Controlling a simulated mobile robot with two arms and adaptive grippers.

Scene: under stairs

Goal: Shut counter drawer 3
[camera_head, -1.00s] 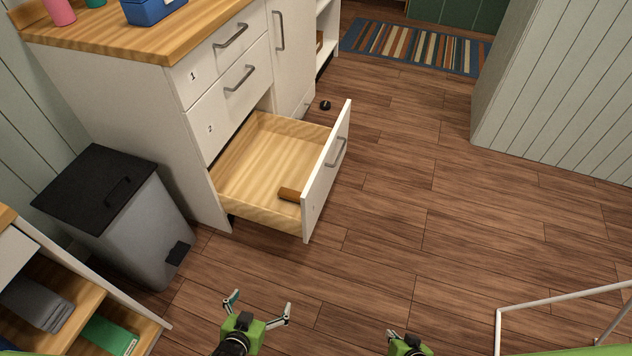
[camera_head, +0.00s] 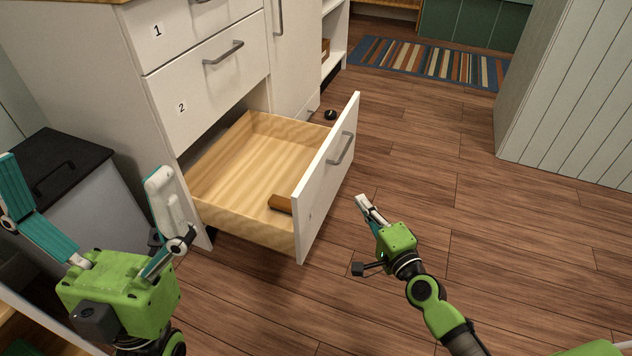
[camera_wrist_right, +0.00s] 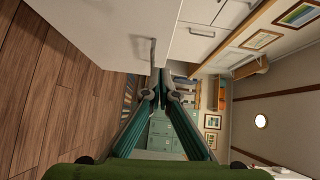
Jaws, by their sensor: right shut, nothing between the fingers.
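Counter drawer 3 (camera_head: 328,177) is the lowest drawer of the white counter and stands pulled far out. Its wooden inside shows, with a small brown block (camera_head: 281,203) near the front. My right gripper (camera_head: 362,202) is shut and empty, just right of the drawer front, in front of its outer face and apart from it. In the right wrist view the drawer front (camera_wrist_right: 105,30) and its grey handle (camera_wrist_right: 152,52) show beside the shut fingers (camera_wrist_right: 159,78). My left gripper (camera_head: 85,205) is spread open and empty at the lower left, left of the drawer.
Drawers 1 and 2 (camera_head: 207,95) above are shut. A grey bin with a black lid (camera_head: 55,165) stands left of the counter. A small black object (camera_head: 330,115) lies on the floor beyond the drawer. The wooden floor (camera_head: 440,190) to the right is clear, up to a striped rug (camera_head: 430,62).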

